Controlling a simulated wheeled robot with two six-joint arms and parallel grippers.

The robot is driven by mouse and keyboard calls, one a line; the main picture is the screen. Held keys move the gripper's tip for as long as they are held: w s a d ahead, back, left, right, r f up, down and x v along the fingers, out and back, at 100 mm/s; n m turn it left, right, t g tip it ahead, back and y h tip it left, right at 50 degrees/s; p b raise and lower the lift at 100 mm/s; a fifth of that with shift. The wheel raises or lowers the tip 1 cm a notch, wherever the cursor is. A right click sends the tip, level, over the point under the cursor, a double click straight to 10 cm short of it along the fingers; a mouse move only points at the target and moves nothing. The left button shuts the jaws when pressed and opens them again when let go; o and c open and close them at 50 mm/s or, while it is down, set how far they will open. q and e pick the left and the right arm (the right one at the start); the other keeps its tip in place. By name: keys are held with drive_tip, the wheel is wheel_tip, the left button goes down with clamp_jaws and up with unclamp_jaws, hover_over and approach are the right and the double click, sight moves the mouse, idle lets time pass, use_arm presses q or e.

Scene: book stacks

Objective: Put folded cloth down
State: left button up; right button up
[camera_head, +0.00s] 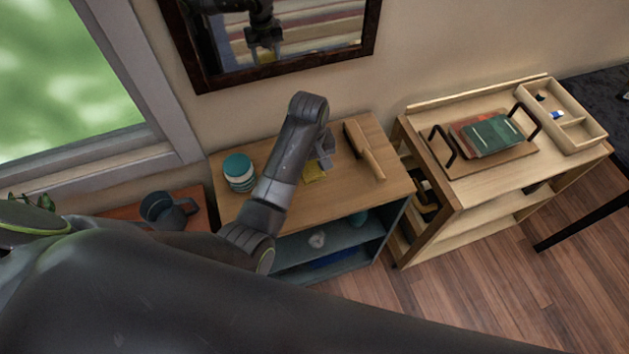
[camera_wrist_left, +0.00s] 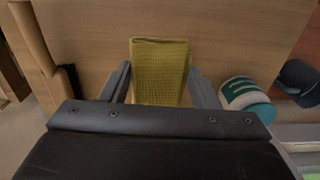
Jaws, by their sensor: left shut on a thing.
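The folded cloth is mustard yellow with a waffle weave; it fills the space between the fingers in the left wrist view (camera_wrist_left: 160,72), its folded edge at the far end. In the head view only part of the cloth (camera_head: 314,174) shows below my left gripper (camera_head: 324,160), the rest hidden by the arm. My left gripper is shut on the cloth, over the wooden top of a low cabinet (camera_head: 345,203). I cannot tell whether the cloth touches the wood. My right gripper is not in view.
A teal-and-white jar (camera_head: 239,172) stands left on the cabinet top, a wooden brush-like tool (camera_head: 364,150) lies right. A dark mug (camera_head: 168,211) stands farther left. A framed mirror (camera_head: 375,45) hangs behind. A wooden cart (camera_head: 470,190) with a book tray stands right.

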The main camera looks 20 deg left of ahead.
use_arm(q)
hover_over(309, 192)
wheel_tip(309, 192, down, 5)
drive_tip(key=shift+a+r+p, duration=0.1)
drive_tip(key=shift+p, duration=0.2)
drive_tip(key=shift+w+f, duration=0.1)
drive_tip(key=shift+f, duration=2.45)
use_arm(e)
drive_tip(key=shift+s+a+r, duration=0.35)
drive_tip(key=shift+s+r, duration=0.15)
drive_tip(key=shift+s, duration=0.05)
use_arm(q)
drive_tip(key=shift+f, duration=0.15)
drive_tip(key=o, duration=1)
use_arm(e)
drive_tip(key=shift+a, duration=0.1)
